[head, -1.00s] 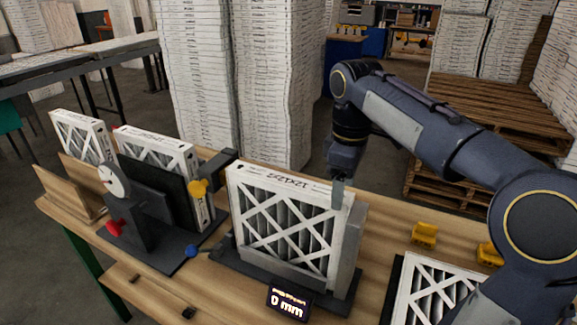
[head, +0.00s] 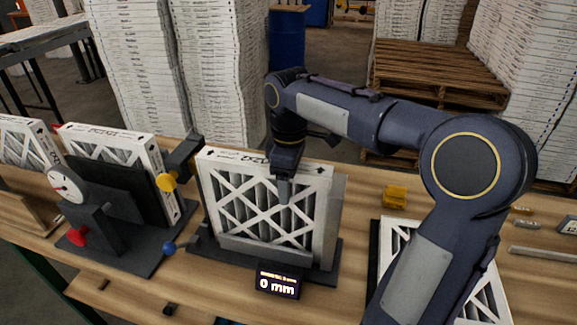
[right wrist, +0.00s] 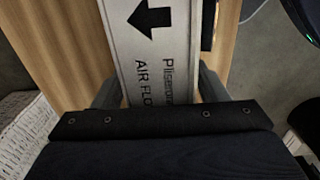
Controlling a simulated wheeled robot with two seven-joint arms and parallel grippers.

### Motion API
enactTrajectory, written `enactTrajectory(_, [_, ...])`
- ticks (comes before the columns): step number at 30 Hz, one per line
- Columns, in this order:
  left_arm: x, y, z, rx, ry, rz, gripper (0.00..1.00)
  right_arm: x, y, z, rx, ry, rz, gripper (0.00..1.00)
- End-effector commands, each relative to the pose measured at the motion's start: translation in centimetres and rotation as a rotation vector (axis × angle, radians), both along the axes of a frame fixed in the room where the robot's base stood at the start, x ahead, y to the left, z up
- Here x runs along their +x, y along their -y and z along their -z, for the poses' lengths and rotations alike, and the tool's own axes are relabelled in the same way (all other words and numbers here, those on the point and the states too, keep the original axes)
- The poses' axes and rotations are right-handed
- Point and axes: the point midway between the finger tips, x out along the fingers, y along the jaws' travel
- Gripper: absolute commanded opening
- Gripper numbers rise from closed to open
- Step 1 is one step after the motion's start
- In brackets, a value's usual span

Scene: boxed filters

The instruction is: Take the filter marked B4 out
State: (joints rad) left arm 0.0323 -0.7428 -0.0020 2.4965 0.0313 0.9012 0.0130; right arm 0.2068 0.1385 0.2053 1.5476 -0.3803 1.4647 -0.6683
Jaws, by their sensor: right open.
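A white-framed pleated filter (head: 235,200) stands upright in a dark holder (head: 215,255) in the middle of the bench. I cannot read a B4 mark on it. My right gripper (head: 285,190) is at its top edge, right of the middle, and one finger shows in front of its face. In the right wrist view, the open fingers (right wrist: 158,92) stand on either side of the filter's top edge (right wrist: 150,50), which carries a black arrow and "AIR FLO" lettering. Contact cannot be told. My left gripper is not in view.
A second filter (head: 115,140) stands behind a dark plate with a dial gauge (head: 66,184) on the left. Another (head: 22,140) is at the far left. A display (head: 278,283) reads 0 mm. A filter lies in a black-edged tray (head: 374,250) at right, partly behind my arm.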

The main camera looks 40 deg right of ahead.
Motion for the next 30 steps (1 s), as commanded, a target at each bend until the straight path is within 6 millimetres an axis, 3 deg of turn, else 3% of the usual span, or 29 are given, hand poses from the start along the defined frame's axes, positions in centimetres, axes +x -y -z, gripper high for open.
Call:
enactTrajectory(11, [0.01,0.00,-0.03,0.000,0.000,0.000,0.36,-0.02,0.01,0.75,0.000,0.000,0.000,0.66])
enactTrajectory(23, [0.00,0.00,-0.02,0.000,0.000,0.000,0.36,-0.02,-0.01,0.73,0.000,0.000,0.000,0.15])
enactTrajectory(30, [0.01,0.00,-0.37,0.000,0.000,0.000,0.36,0.14,-0.16,0.55,0.001,-0.001,0.000,0.15])
